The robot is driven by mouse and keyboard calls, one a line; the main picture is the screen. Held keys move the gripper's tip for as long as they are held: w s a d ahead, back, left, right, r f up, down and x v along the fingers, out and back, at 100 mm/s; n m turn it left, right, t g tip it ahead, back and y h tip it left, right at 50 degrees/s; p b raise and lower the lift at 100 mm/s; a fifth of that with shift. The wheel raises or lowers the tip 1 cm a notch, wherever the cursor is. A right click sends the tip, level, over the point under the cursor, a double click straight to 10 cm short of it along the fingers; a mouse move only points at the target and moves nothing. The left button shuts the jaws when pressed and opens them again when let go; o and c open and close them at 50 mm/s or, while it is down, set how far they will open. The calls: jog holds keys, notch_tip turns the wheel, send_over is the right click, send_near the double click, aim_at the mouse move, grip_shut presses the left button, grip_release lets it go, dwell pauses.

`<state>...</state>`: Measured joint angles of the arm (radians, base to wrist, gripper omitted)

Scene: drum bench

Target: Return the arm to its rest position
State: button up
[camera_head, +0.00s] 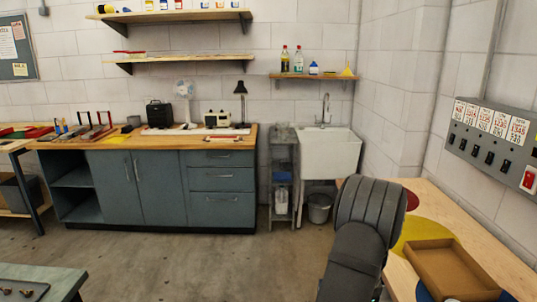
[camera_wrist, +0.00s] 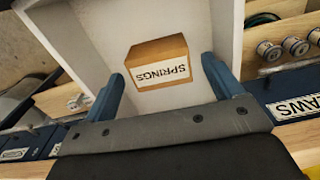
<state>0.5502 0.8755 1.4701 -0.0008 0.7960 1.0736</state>
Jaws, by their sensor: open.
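My gripper (camera_wrist: 164,70) shows in the wrist view with its two blue fingers spread wide apart. It is open and holds nothing. A small brown cardboard box labelled SPRINGS (camera_wrist: 150,52) sits inside a white open-topped container (camera_wrist: 90,30), beyond and between the fingertips. The gap between fingers and box cannot be judged exactly. In the head view, a dark ribbed section of my arm (camera_head: 368,220) stands at the lower right beside a wooden bench (camera_head: 480,235). My gripper is not visible there.
Blue labelled bins (camera_wrist: 293,95) and metal spools (camera_wrist: 270,50) lie around the container. A shallow cardboard tray (camera_head: 450,270) lies on the bench near my arm. A wall panel with switches (camera_head: 490,135) is at right. The concrete floor (camera_head: 190,260) is clear.

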notch_tip(320, 180, down, 2)
jog(key=shift+f, duration=0.2)
jog(key=shift+w, duration=0.1)
notch_tip(320, 180, up, 27)
jog(key=s+d, duration=0.5)
jog(key=d, duration=0.6)
jog(key=s+d+n, duration=0.1)
jog(key=s+d, duration=0.4)
jog(key=d, duration=0.6)
jog(key=s+d, duration=0.5)
jog(key=d, duration=0.6)
jog(key=shift+s+r, duration=0.4)
jog(key=shift+r, duration=0.05)
dwell(1.0)
